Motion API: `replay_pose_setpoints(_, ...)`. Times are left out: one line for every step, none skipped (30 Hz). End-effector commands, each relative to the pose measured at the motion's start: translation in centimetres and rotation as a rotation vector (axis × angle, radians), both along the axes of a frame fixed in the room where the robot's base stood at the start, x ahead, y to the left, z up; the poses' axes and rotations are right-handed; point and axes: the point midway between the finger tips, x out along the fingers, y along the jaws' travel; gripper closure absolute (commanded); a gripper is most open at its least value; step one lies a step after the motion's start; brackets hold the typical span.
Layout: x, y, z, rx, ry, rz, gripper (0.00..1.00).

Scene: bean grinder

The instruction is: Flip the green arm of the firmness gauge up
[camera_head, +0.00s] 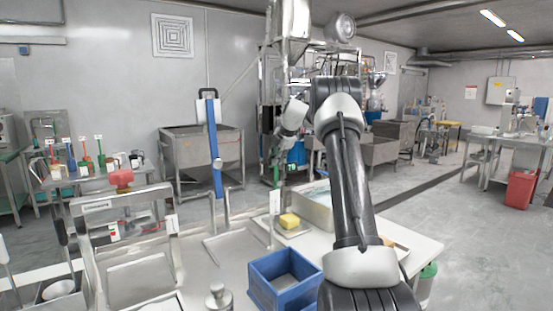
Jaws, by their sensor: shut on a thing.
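The firmness gauge shows as a thin upright with a small white plate (275,202), standing near the back edge of the white table. Its green arm (277,174) is a narrow green strip that points upward above the plate. My gripper (279,155) is at the upper part of the green arm, shut on it. The gripper is small and dark against the metal rack behind, so its fingertips are hard to make out. My arm covers part of the table to the right of the gauge.
A yellow block (289,221) on a small tray and a grey bin (313,208) are close by the gauge. A blue crate (262,291) stands in front. A tall blue lever (214,150) rises at left, beside a metal frame (168,232).

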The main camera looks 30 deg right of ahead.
Motion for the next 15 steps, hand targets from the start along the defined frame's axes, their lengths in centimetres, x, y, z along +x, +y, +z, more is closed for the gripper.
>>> replay_pose_setpoints(-0.17, -0.22, -0.52, -0.004, 0.008, 0.002, 1.00)
replay_pose_setpoints(-0.17, -0.21, -0.53, -0.004, 0.008, 0.002, 1.00)
replay_pose_setpoints(-0.18, -0.21, -0.54, -0.005, 0.008, 0.003, 1.00)
replay_pose_setpoints(-0.19, -0.21, -0.55, -0.005, 0.008, 0.003, 1.00)
replay_pose_setpoints(-0.19, -0.22, -0.56, -0.005, 0.009, 0.003, 0.76)
replay_pose_setpoints(-0.19, -0.22, -0.58, -0.004, 0.009, 0.004, 0.68)
replay_pose_setpoints(-0.19, -0.21, -0.59, -0.003, 0.009, 0.003, 0.66)
replay_pose_setpoints(-0.19, -0.21, -0.60, -0.003, 0.009, 0.003, 0.66)
replay_pose_setpoints(-0.20, -0.21, -0.62, -0.003, 0.009, 0.003, 0.66)
replay_pose_setpoints(-0.19, -0.21, -0.63, -0.003, 0.009, 0.002, 0.66)
replay_pose_setpoints(-0.20, -0.21, -0.65, -0.003, 0.009, 0.002, 0.66)
replay_pose_setpoints(-0.21, -0.21, -0.67, -0.002, 0.010, 0.002, 0.66)
replay_pose_setpoints(-0.20, -0.21, -0.69, -0.002, 0.010, 0.002, 0.66)
replay_pose_setpoints(-0.21, -0.22, -0.70, -0.002, 0.010, 0.002, 0.66)
replay_pose_setpoints(-0.23, -0.22, -0.69, -0.001, 0.010, 0.001, 0.66)
